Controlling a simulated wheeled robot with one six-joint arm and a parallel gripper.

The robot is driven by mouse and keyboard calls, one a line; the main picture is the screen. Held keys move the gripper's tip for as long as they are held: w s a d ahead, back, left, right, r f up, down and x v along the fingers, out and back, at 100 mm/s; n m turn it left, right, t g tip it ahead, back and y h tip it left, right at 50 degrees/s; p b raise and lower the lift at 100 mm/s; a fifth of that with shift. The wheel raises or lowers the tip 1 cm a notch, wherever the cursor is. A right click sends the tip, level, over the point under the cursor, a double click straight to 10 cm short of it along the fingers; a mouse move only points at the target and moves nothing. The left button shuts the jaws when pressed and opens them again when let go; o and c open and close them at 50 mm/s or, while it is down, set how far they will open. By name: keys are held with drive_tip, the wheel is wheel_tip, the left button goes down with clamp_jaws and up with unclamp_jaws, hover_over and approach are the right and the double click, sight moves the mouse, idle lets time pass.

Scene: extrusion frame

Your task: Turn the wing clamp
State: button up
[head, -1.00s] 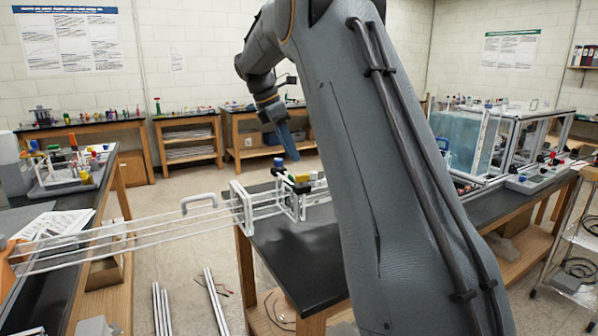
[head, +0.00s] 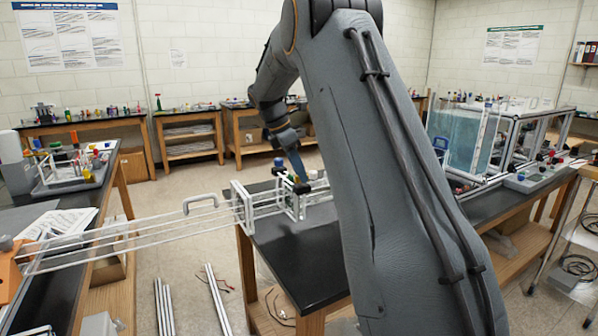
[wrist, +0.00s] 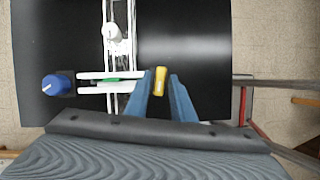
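A small yellow piece, which I take for the wing clamp (wrist: 160,82), shows in the wrist view at the end of a white crossbar. My gripper (wrist: 162,74) is open, with one blue finger on each side of it; I cannot tell whether either finger touches it. In the head view my gripper (head: 302,177) points down at the right end of the frame, over a black block, and the yellow piece is hidden there. The white extrusion frame (head: 240,207) reaches over the black table (head: 290,265). Its rails (wrist: 108,18) also show in the wrist view.
A blue knob (wrist: 57,84) sits at the crossbar's left end and a white knob (wrist: 112,32) on the rails. Long rails stretch left in the head view to an orange part (head: 10,268). A glass tank (head: 455,135) stands on the right bench.

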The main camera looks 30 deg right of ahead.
clamp_jaws()
drive_tip(key=m+g, duration=0.1)
drive_tip(key=m, duration=0.2)
drive_tip(key=m+g+y+p, duration=0.1)
drive_tip(key=m, duration=0.1)
drive_tip(key=shift+w+d+m, duration=0.1)
drive_tip(key=shift+w+m, duration=0.1)
drive_tip(key=shift+m, duration=0.2)
drive_tip(key=m+g+y, duration=0.1)
drive_tip(key=m, duration=0.3)
drive_tip(key=shift+w+d+m, duration=0.1)
drive_tip(key=shift+m, duration=0.3)
drive_tip(key=shift+y, duration=0.3)
drive_tip(key=shift+o, duration=1.7)
unclamp_jaws()
drive_tip(key=shift+w+r, duration=0.1)
drive_tip(key=shift+r, duration=0.05)
